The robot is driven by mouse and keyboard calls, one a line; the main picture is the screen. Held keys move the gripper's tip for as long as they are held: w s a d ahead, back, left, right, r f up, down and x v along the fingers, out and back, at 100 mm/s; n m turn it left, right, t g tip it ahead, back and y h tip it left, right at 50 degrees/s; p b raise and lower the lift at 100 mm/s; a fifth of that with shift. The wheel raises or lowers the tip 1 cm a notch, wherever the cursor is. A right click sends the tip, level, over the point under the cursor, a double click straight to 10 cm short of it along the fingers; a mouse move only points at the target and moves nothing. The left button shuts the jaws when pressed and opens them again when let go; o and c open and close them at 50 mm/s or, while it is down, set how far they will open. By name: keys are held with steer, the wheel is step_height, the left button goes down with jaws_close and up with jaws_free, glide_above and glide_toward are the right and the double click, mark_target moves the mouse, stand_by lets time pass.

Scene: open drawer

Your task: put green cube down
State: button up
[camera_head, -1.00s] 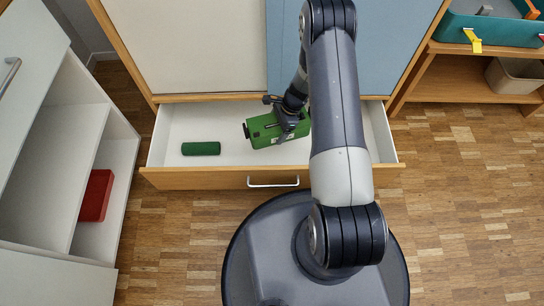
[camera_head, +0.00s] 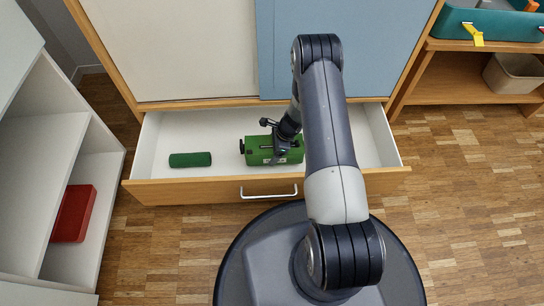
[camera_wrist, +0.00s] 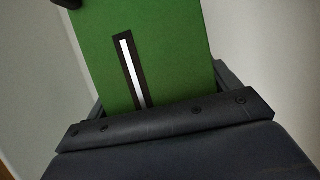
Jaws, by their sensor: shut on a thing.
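The green cube of the task looks like a green box (camera_head: 258,152) with a dark knob at its left end. It is in the open drawer (camera_head: 270,192), right of the drawer's middle. My gripper (camera_head: 281,150) is shut on it from above. In the wrist view the green box (camera_wrist: 165,50) fills the space between the fingers and shows a black slot with a white strip. Whether its underside touches the drawer floor I cannot tell. My arm hides part of the drawer's right side.
A dark green cylinder (camera_head: 190,159) lies in the drawer at the left, apart from the box. The drawer's handle (camera_head: 268,193) is on its front. A white shelf unit with a red box (camera_head: 73,213) stands at the left. A wooden shelf with a teal bin (camera_head: 495,24) is at the right.

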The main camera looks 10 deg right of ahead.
steer(key=shift+f+b, duration=0.65)
steer(key=shift+f, duration=0.95)
steer(key=shift+f, duration=0.15)
steer(key=o, duration=1.2)
steer(key=shift+c, duration=0.2)
steer(key=p+v, duration=0.5)
steer(key=v, duration=0.7)
